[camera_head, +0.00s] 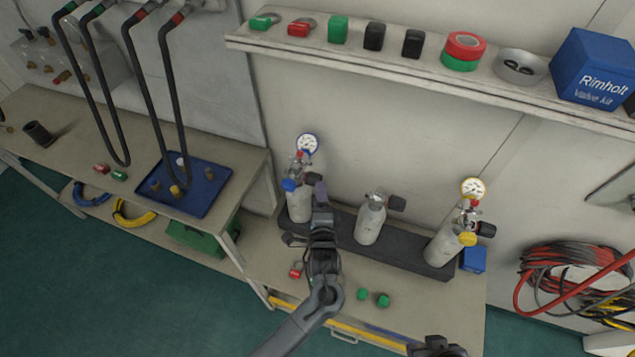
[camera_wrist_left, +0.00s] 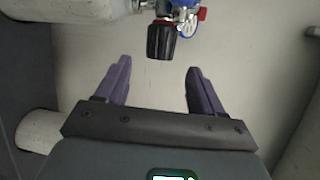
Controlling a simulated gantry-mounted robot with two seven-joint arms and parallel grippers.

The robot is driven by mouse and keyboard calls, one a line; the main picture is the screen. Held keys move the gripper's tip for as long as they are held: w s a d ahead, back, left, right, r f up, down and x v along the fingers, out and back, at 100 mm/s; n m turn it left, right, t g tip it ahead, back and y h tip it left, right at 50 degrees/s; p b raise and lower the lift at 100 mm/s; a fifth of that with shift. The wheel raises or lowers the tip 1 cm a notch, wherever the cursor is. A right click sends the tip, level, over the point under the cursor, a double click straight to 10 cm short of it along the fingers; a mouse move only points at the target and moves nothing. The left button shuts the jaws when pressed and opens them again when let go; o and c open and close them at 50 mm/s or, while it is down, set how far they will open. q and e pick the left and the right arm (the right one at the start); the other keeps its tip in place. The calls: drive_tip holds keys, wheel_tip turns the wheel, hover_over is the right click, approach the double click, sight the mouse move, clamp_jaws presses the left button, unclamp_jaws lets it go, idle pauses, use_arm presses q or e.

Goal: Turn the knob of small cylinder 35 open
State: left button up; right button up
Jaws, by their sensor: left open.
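Three small white cylinders stand in a dark rack (camera_head: 400,246): a left one (camera_head: 299,206), a middle one (camera_head: 370,222) and a right one (camera_head: 443,247). I cannot read a number on any of them.
A gauge (camera_head: 307,144) tops the left cylinder; another gauge (camera_head: 473,188) tops the right one. A red padlock (camera_head: 296,270) and green caps (camera_head: 382,300) lie on the bench front. A shelf (camera_head: 420,72) with small items runs above. A blue tray (camera_head: 205,200) is at left.

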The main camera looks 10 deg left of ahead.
sight(314, 179)
use_arm(q)
drive_tip(key=w, duration=0.2)
drive_tip(key=w+b, duration=0.1)
drive_tip(key=w, duration=0.1)
drive_tip(key=w+a+f, duration=0.1)
drive_tip(key=w, duration=0.2)
drive_tip(key=shift+c, duration=0.3)
drive_tip(key=shift+a, duration=0.1)
drive_tip(key=c, duration=0.9)
drive_tip(key=shift+f+t+b, duration=0.2)
drive_tip(key=shift+t+b, duration=0.1)
drive_tip(key=shift+b, duration=0.7)
drive_tip(key=n+t+b, duration=0.1)
drive_tip(key=t+b, duration=0.1)
drive_tip(key=b, duration=0.3)
drive_tip(key=n+t+y+b, duration=0.1)
drive_tip(key=t+b, duration=0.2)
drive_tip(key=b, duration=0.2)
drive_tip(key=shift+f+n+b, duration=0.1)
drive_tip(key=shift+n+b, duration=0.3)
drive_tip(key=shift+r+n+t+y+b, duration=0.3)
drive_tip(key=shift+y+b, duration=0.2)
drive_tip(key=shift+b, duration=0.15)
